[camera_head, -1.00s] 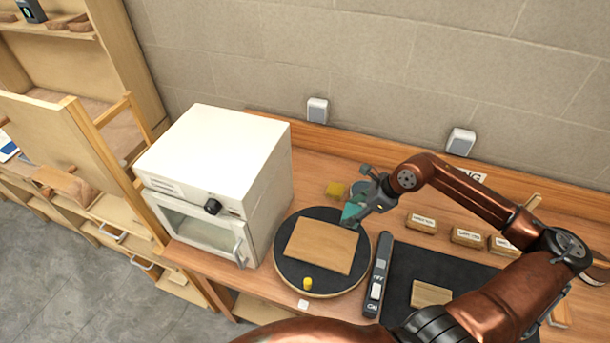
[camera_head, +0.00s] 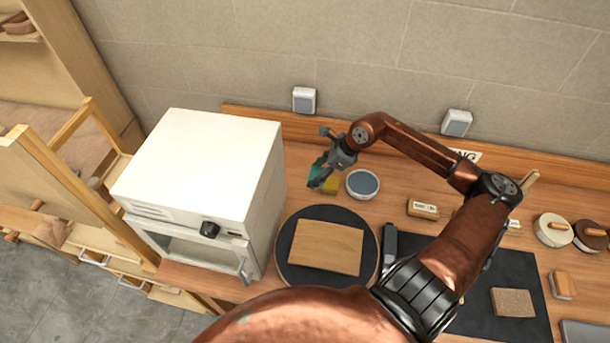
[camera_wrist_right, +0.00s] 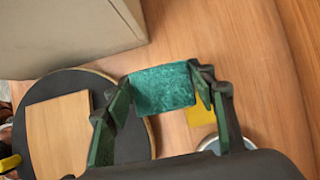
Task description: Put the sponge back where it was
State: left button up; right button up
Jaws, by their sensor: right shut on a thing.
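My right gripper (camera_head: 325,172) is shut on a teal, rough-faced block that looks like the sponge. The block (camera_wrist_right: 162,89) sits between the two green fingers in the right wrist view. A yellow square piece (camera_head: 331,185) lies on the table beside the white oven, partly hidden by the gripper in the head view. In the wrist view the yellow piece (camera_wrist_right: 202,112) is just right of the held block and lower, on the wood. The block's exact height above the table is hard to tell. My left gripper is not in view.
A bowl with blue contents (camera_head: 362,184) stands right of the yellow piece. The white oven (camera_head: 205,165) is on the left. A round dark board (camera_head: 289,272) bears a wooden panel (camera_head: 327,247) in front. Labelled blocks (camera_head: 423,210) stand to the right.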

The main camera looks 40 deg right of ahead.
aim_at(313, 167)
jog(key=w, duration=0.1)
jog(key=w+f, duration=0.1)
jog(key=w, duration=0.1)
jog(key=shift+w+d+f, duration=0.2)
jog(key=shift+f, duration=0.05)
jog(key=w+f, duration=0.1)
jog(key=f, duration=0.1)
jog(key=w+d+f, duration=0.1)
jog(key=w+f, duration=0.1)
jog(key=shift+f+p, duration=0.1)
jog(key=shift+p, duration=0.2)
jog(key=shift+w+f, duration=0.55)
jog(key=shift+f, duration=0.15)
notch_tip(313, 167, down, 3)
jog(key=shift+r+p, duration=0.1)
jog(key=shift+p, duration=0.35)
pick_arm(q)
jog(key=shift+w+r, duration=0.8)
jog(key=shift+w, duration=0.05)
pick_arm(e)
jog(key=shift+d, duration=0.1)
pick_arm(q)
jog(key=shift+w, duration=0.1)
pick_arm(e)
jog(key=shift+f, duration=0.35)
jog(key=o, duration=1)
jog(key=shift+r, duration=0.1)
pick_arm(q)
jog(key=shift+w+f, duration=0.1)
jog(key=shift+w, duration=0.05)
